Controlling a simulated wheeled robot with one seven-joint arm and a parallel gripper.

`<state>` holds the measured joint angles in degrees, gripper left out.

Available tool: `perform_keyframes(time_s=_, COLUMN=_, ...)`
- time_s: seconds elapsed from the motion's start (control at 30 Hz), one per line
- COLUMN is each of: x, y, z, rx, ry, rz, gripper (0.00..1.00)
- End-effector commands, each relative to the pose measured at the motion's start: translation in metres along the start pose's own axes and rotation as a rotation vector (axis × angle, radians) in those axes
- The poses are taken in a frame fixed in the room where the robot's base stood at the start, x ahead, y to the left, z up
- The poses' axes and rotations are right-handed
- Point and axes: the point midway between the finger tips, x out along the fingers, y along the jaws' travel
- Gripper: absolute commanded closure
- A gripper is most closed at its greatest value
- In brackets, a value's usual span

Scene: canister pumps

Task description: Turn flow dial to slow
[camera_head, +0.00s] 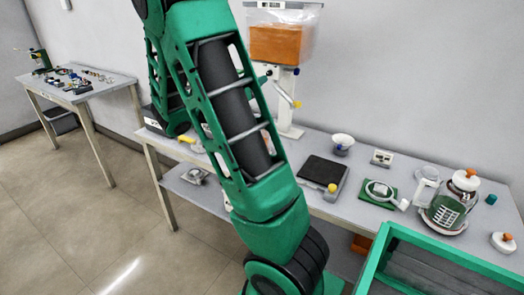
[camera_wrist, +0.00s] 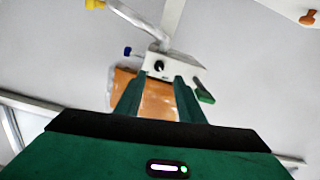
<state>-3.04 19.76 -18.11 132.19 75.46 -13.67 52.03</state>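The flow dial (camera_wrist: 159,66) is a small dark round knob on the white pump box (camera_wrist: 176,70) in the wrist view. Its setting is too small to read. Orange contents of the canister (camera_wrist: 155,98) show just below the box. My gripper (camera_wrist: 157,88) is open, its two green fingers apart with nothing between them. The fingertips point towards the box, and the dial shows just beyond the gap, apart from the fingers. In the head view the canister (camera_head: 276,44) stands on its white post; my arm hides part of the pump, and the gripper and dial cannot be made out there.
A blue knob (camera_wrist: 127,51), a green lever (camera_wrist: 204,97) and a yellow-tipped spout (camera_wrist: 96,4) flank the dial. On the bench stand a dark scale (camera_head: 323,172), a white bowl (camera_head: 342,141) and a glass jug (camera_head: 449,208). A green-framed crate (camera_head: 376,262) is at front right.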

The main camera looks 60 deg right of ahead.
Motion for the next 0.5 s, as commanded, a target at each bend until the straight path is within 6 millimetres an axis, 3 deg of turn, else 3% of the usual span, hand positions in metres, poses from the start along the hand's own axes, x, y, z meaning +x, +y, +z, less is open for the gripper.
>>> perform_keyframes(time_s=0.2, x=-0.038, y=-0.001, z=0.0, rx=0.0, ry=0.0, rz=-0.005, gripper=0.65)
perform_keyframes(time_s=0.5, x=-0.032, y=0.036, z=0.038, rx=-0.02, ry=-0.211, rz=0.044, gripper=0.65)
